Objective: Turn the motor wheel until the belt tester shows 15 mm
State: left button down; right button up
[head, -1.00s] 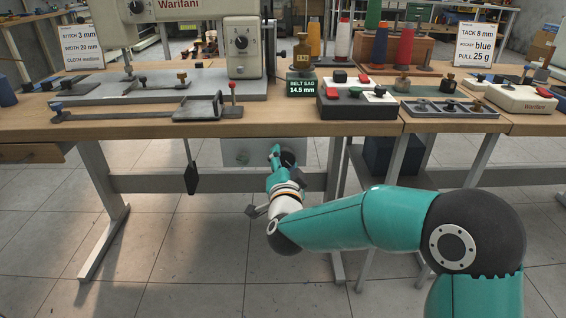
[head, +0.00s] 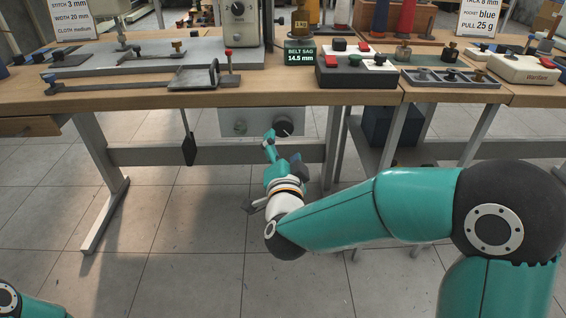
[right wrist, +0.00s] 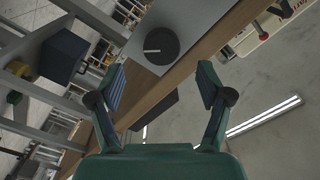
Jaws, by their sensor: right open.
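The motor wheel (head: 283,127) is a black round knob with a white mark, on a grey box under the bench. It also shows in the right wrist view (right wrist: 165,40), ahead of the fingers. The belt tester display (head: 300,55) on the bench reads BELT SAG 14.5 mm. My right gripper (head: 282,153) is just below and in front of the wheel. In the right wrist view my right gripper (right wrist: 160,83) is open and empty, its fingers spread apart and clear of the wheel. My left gripper is not in view.
The wooden bench edge (head: 230,101) runs above the wheel. A dark pedal-like weight (head: 189,150) hangs to its left, and a metal rail (head: 150,155) crosses beneath the bench. A dark blue box (head: 391,125) stands to the right. The floor in front is clear.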

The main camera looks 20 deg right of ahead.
jog(key=v, duration=0.5)
dwell(0.3)
jog(key=s+d+f+n+g+y, duration=0.1)
jog(key=d+f+g, duration=0.25)
jog(key=f, duration=0.95)
jog(key=s+d+f+n+g, duration=0.1)
jog(key=d+f+n+g, duration=0.3)
jog(key=f, duration=1)
jog(key=s+a+f+n+g+y, duration=0.1)
jog(key=s+a+f+g+y, duration=0.3)
jog(key=s+f, duration=0.75)
jog(key=s+a+f+n+g+y, duration=0.45)
jog(key=s+a, duration=0.25)
jog(key=s, duration=0.3)
notch_tip(320, 180, up, 38)
jog(key=p, duration=3.8)
jog(key=shift+g, duration=0.4)
